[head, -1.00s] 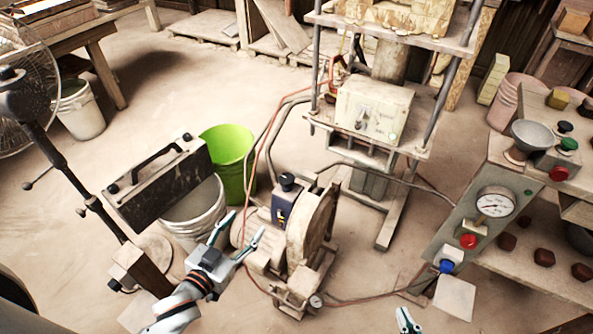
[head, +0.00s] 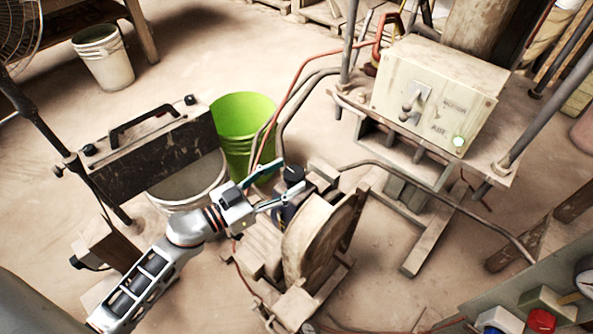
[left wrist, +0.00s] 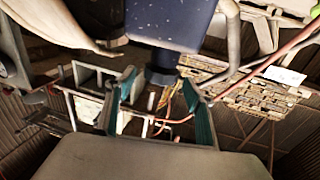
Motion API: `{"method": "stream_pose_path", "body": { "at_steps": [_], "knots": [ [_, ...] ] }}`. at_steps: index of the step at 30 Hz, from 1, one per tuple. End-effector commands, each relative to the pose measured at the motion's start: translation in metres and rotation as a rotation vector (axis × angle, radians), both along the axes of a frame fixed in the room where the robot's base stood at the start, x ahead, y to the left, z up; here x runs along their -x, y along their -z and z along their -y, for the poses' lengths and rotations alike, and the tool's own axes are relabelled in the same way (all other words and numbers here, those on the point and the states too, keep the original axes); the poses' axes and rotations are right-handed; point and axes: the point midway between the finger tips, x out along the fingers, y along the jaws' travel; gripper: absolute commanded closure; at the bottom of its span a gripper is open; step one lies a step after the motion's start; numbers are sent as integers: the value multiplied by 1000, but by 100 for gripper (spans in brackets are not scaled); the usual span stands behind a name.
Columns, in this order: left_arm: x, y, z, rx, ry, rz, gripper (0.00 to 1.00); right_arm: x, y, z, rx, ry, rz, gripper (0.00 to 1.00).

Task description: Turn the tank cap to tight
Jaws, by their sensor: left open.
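The tank cap (head: 292,174) is a black knob on top of the dark blue tank, which sits on the machine behind a large wheel. My left gripper (head: 284,182) is open, with its fingers pointing right toward the cap. In the left wrist view, the cap (left wrist: 161,77) hangs below the blue tank (left wrist: 172,22), in an upside-down looking picture. There it lies between the tips of my left gripper (left wrist: 160,80), with a gap visible on both sides. Most of the tank is hidden in the head view by the gripper and wheel. My right gripper is not in view.
A lime green bucket (head: 244,125) and a pale bucket (head: 190,185) stand behind my left arm. A dark case with a handle (head: 150,150) is beside them. Hoses run near the tank. A control box (head: 440,95) stands at the right.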

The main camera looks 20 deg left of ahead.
Motion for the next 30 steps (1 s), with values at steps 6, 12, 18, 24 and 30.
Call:
{"method": "stream_pose_path", "body": {
  "at_steps": [6,12,18,24,30],
  "knots": [
    [-21,3,13,0,0,-4,47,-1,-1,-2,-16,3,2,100],
    [-26,1,16,0,-1,-2,47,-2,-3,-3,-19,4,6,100],
    [-26,1,16,0,-1,-2,54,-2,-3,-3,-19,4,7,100],
    [-26,1,16,-1,-1,-2,86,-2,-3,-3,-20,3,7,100],
    [-26,1,15,-2,11,-2,86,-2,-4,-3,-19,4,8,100]
  ]
}}
